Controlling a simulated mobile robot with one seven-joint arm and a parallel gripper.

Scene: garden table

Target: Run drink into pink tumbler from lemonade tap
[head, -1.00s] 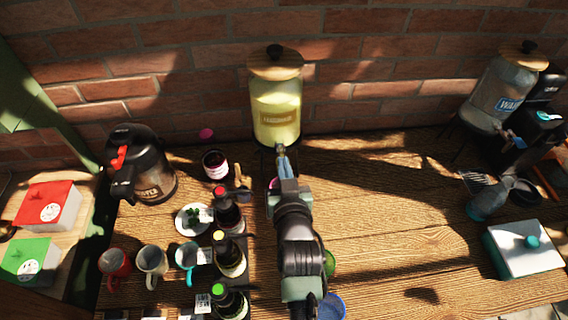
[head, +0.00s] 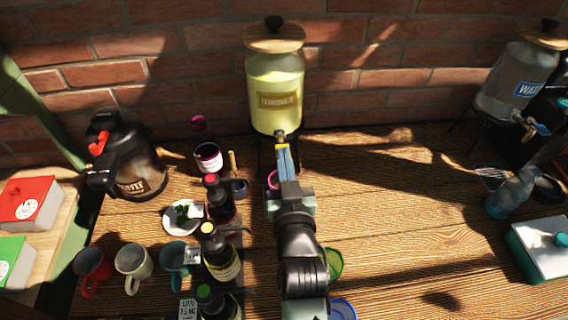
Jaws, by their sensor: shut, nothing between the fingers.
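The lemonade dispenser (head: 276,78), a clear jar of yellow drink with a wooden lid and a label, stands at the back against the brick wall. Its tap (head: 280,136) is at the bottom front. My gripper (head: 281,147) is shut and empty, with its fingertips at or just in front of the tap; I cannot tell whether they touch it. A pink rim (head: 272,180), likely the pink tumbler, shows under the dispenser's front at the left of my gripper. Most of it is hidden by my gripper, and its contents cannot be seen.
Several dark bottles (head: 221,260), mugs (head: 133,265) and a plate (head: 183,217) stand left of my arm. A coffee pot (head: 128,160) is at the back left. A green cup (head: 334,262) and a blue cup (head: 342,309) are right of my arm. The water dispenser (head: 515,80) stands back right. The table's middle right is clear.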

